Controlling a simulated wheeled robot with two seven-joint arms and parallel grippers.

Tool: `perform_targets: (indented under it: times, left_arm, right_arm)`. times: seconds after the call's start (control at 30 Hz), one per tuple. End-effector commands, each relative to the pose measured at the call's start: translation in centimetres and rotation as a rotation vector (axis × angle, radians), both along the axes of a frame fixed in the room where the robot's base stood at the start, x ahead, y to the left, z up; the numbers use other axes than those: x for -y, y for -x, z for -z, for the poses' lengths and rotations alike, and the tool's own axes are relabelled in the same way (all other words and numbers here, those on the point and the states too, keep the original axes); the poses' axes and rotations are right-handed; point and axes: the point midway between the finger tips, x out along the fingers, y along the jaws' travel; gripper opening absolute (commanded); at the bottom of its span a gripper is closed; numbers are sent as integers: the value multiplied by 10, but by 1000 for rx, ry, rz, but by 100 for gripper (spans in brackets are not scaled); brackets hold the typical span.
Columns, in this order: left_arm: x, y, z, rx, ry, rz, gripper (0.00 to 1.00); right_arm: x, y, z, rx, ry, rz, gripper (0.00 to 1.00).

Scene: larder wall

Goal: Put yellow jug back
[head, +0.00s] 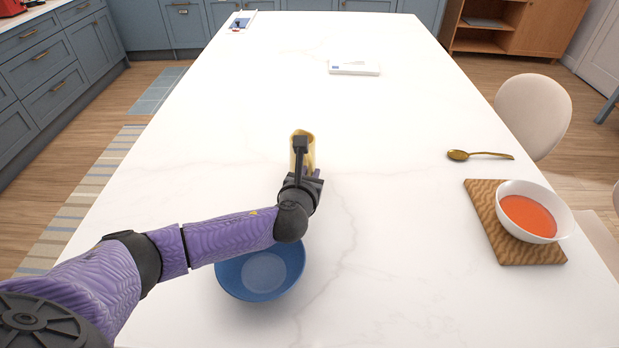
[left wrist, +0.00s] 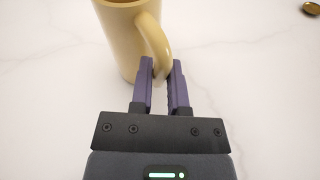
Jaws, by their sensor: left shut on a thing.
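The yellow jug (head: 302,140) is near the middle of the white table in the head view, just beyond the blue bowl. It also shows at the top of the left wrist view (left wrist: 122,40), upright, with its handle towards my gripper. My left gripper (left wrist: 161,68) is shut on the jug's handle. In the head view my left gripper (head: 306,172) hides part of the jug. I cannot tell whether the jug's base touches the table. My right gripper is not in view.
A blue bowl (head: 262,272) stands under my left forearm. At right, a white bowl of orange soup (head: 528,212) stands on a wooden board (head: 490,212), with a gold spoon (head: 480,155) behind it. A white box (head: 354,69) lies farther back. The table's middle (head: 400,150) is clear.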

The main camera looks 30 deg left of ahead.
Motion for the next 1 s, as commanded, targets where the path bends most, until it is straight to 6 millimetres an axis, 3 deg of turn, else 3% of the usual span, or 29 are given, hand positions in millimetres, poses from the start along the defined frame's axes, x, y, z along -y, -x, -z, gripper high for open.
perform_targets:
  times: [0.23,0.27,0.4,0.77,1.0]
  left_arm:
    - [0,0,2,2,-1,-1,0]
    - [0,0,2,1,-1,-1,24]
    - [0,0,2,1,0,0,54]
    - [0,1,-5,2,0,0,55]
    - [13,50,-23,-1,0,3,55]
  right_arm:
    - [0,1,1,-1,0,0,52]
    - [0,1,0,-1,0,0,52]
    - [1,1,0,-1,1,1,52]
    - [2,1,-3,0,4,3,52]
    - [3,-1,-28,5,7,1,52]
